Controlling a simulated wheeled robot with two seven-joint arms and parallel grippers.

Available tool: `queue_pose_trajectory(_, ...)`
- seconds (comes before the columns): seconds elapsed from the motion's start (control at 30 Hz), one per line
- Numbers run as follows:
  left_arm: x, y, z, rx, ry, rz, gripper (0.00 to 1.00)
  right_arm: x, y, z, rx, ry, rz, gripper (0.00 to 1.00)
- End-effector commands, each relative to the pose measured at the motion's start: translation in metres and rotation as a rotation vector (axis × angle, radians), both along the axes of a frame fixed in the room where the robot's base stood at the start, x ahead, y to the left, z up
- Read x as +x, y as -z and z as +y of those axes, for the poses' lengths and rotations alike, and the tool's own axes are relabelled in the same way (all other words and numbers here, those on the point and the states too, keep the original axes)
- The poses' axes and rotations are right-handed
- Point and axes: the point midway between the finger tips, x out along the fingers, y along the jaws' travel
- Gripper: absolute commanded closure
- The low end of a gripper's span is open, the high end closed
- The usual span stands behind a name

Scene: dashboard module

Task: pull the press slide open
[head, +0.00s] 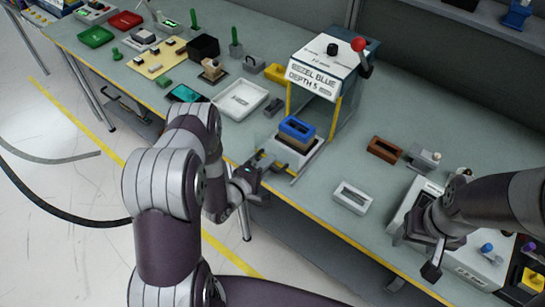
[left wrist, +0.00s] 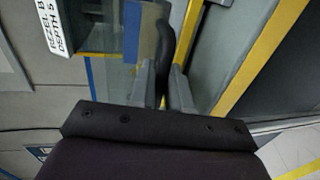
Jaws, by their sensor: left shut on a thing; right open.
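The press (head: 318,88) stands at the back middle of the bench, with a white label and a red-knobbed lever. Its pale slide plate (head: 313,157) sticks out from under the press toward the front edge. A brown block with a blue part (head: 297,128) sits on the slide. My left gripper (head: 268,165) is at the slide's front. In the left wrist view its fingers (left wrist: 165,88) are shut on the dark slide handle (left wrist: 165,50). My right gripper (head: 430,258) is open, over the grey box at the right; it seems empty.
A white tray (head: 240,98) lies left of the press. A grey frame (head: 351,197) and a brown frame (head: 384,150) lie to its right. A grey box with knobs (head: 476,262) is under my right arm. Coloured trays and small parts fill the far left.

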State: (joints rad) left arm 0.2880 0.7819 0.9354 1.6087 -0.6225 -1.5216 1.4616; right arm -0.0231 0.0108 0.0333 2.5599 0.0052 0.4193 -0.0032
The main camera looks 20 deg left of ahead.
Motion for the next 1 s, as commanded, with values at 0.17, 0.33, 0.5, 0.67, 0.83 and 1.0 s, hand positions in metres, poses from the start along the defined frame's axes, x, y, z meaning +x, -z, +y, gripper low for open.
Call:
queue_pose_trajectory(0.17, -0.003, 0.000, 0.001, -0.002, 0.002, 0.001, 1.00, 0.000, 0.000, 0.000, 0.000, 0.000, 0.000, 0.38)
queue_pose_trajectory(0.33, -0.003, 0.000, 0.000, -0.001, 0.002, 0.000, 1.00, 0.000, 0.000, 0.000, 0.000, 0.000, 0.000, 0.38)
queue_pose_trajectory(0.5, -0.003, 0.000, 0.001, -0.001, 0.001, 0.000, 0.70, 0.000, 0.000, 0.000, 0.000, 0.000, 0.000, 0.38)
queue_pose_trajectory(0.67, -0.002, 0.000, 0.001, -0.001, 0.001, -0.001, 0.70, 0.000, 0.000, 0.000, 0.000, 0.000, 0.000, 0.38)
queue_pose_trajectory(0.83, -0.008, -0.001, 0.004, 0.000, -0.001, -0.001, 0.70, 0.000, 0.002, 0.000, 0.000, 0.000, 0.000, 0.38)
queue_pose_trajectory(1.0, -0.036, -0.005, 0.015, -0.001, -0.005, 0.000, 0.70, 0.000, 0.008, 0.000, 0.000, 0.000, 0.000, 0.38)
